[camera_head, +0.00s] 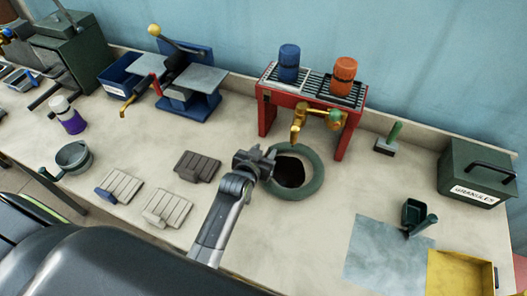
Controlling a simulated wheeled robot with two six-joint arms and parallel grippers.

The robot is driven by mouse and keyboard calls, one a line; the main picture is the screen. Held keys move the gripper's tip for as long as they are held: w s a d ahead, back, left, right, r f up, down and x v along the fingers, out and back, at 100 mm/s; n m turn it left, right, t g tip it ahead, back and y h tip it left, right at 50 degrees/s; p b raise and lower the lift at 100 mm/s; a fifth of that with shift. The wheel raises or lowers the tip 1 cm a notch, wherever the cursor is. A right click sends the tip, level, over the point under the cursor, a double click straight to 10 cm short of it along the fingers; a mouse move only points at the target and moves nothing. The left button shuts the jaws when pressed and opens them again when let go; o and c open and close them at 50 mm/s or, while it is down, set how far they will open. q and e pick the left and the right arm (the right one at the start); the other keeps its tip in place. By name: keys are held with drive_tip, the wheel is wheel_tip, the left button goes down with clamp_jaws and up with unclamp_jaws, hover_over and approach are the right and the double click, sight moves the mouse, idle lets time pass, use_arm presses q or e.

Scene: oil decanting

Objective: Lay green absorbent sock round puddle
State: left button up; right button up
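The green absorbent sock (313,184) lies on the bench as a ring round the dark puddle (290,172), in front of and partly under the red drum stand. The ring looks closed where it shows; its left edge is partly hidden by my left gripper. My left gripper (257,160) is at the ring's left side, over or against it; I cannot tell if it touches. Its fingertips are not clear enough to tell open from shut. My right gripper is not in view.
The red stand (338,141) with a brass tap (297,128) stands close behind the ring. Grey pads (197,166) lie left. A grey sheet (385,255), dark green scoop (415,215), yellow tray (460,275) and granules box (475,175) are right. Bare bench lies right of the ring.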

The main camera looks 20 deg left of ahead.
use_arm(q)
drive_tip(key=shift+s+r+p, duration=0.25)
drive_tip(key=shift+r+p, duration=0.05)
drive_tip(key=shift+p, duration=0.1)
drive_tip(key=p+v, duration=0.6)
drive_tip(key=v, duration=0.5)
drive_tip(key=shift+s, duration=0.2)
